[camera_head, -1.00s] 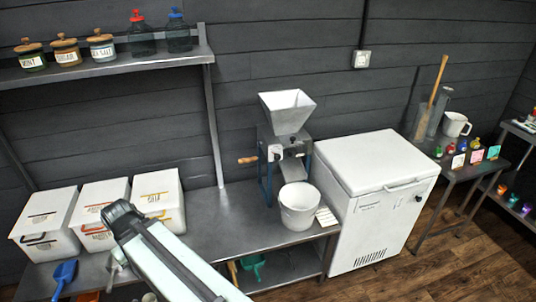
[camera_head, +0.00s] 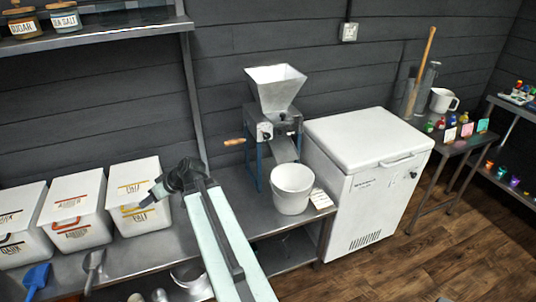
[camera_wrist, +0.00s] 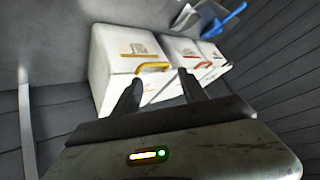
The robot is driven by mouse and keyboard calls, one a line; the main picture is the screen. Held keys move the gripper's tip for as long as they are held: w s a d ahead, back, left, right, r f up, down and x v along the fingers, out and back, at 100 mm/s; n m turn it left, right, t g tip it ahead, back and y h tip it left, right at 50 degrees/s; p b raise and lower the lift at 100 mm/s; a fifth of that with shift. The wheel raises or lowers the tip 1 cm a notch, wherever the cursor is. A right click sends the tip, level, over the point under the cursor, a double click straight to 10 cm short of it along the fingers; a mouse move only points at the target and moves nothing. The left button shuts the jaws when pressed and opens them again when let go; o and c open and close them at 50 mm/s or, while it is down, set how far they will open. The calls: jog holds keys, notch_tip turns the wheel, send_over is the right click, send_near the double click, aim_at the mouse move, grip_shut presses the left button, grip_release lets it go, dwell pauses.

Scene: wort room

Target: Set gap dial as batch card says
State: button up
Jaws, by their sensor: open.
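The grain mill (camera_head: 275,115) stands on the steel bench, with a pale hopper on top and a wooden-handled crank (camera_head: 235,142) at its left. A small round dial (camera_head: 265,131) shows on its front; its marks are too small to read. A white card (camera_head: 320,199) with unreadable print lies on the bench right of the white bucket (camera_head: 292,187). My gripper (camera_head: 152,193) is open and empty, at the right-hand white bin and left of the mill. In the wrist view its two dark fingers (camera_wrist: 158,86) are spread, with bins beyond.
Three lidded white bins (camera_head: 78,212) line the bench's left, with scoops in front. A white chest freezer (camera_head: 365,175) stands right of the bench. A shelf (camera_head: 95,35) with jars hangs above. The bench between the right bin and mill is partly clear.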

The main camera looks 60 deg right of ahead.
jog(key=s+d+m+t+h+b, duration=0.1)
jog(key=s+d+t+h+b, duration=0.15)
jog(key=d, duration=0.95)
jog(key=m+t+h+b, duration=0.3)
jog(key=m+h+b, duration=0.35)
jog(key=h, duration=0.55)
send_near(267, 137)
jog(key=d, duration=0.1)
jog(key=x, duration=0.9)
jog(key=shift+w+a+f, duration=0.1)
jog(key=shift+w+a, duration=0.05)
jog(key=shift+a, duration=0.1)
jog(key=shift+c, duration=0.3)
